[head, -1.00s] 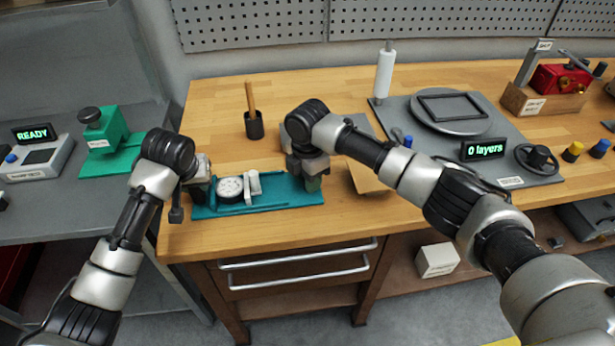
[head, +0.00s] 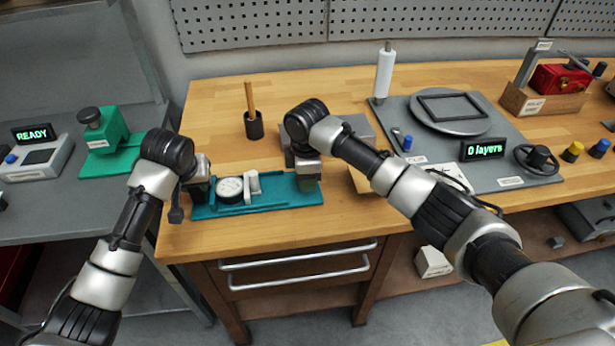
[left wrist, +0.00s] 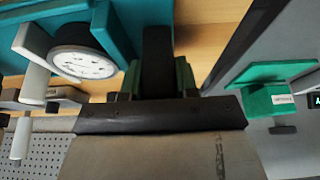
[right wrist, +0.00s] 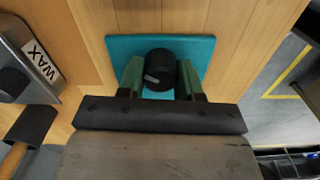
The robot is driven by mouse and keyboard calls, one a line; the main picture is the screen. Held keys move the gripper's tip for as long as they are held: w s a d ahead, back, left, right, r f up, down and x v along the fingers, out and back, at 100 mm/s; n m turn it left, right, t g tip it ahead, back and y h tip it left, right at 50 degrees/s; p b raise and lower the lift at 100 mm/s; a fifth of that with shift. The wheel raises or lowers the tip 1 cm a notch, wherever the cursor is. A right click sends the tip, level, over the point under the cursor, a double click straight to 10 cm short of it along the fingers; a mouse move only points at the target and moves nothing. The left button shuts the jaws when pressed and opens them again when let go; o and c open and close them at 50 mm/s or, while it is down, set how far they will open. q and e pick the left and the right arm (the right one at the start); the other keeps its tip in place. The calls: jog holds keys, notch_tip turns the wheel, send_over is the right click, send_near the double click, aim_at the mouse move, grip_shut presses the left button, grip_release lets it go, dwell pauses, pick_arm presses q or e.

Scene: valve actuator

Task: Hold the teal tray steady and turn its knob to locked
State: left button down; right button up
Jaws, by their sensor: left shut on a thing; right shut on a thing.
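The teal tray (head: 232,209) lies flat on the wooden bench with a round white dial (head: 230,188) and a small white upright part on it. My left gripper (head: 198,188) is at the tray's left end; in the left wrist view its jaws (left wrist: 157,82) are shut on a black grip at the tray's edge. My right gripper (head: 308,184) is over the tray's right end. In the right wrist view its green fingertips (right wrist: 160,78) are shut on the black knob (right wrist: 160,62), which has a light pointer mark. No lock marking is readable.
A black cup with a wooden stick (head: 254,124) stands behind the tray. A grey block (head: 350,130) is behind my right gripper. A grey board with a turntable (head: 450,112) lies to the right. The bench's front edge is close to the tray.

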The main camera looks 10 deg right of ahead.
pick_arm(q)
jog(key=shift+f, duration=0.1)
pick_arm(e)
jog(key=m, duration=0.5)
jog(key=shift+w+a+m, duration=0.1)
jog(key=shift+m, duration=0.2)
jog(key=m, duration=0.5)
jog(key=shift+w, duration=0.1)
pick_arm(q)
jog(key=shift+s, duration=0.1)
jog(key=shift+f, duration=0.1)
pick_arm(e)
jog(key=o, duration=0.9)
jog(key=shift+o, duration=0.2)
jog(key=shift+r, duration=0.1)
notch_tip(320, 180, up, 12)
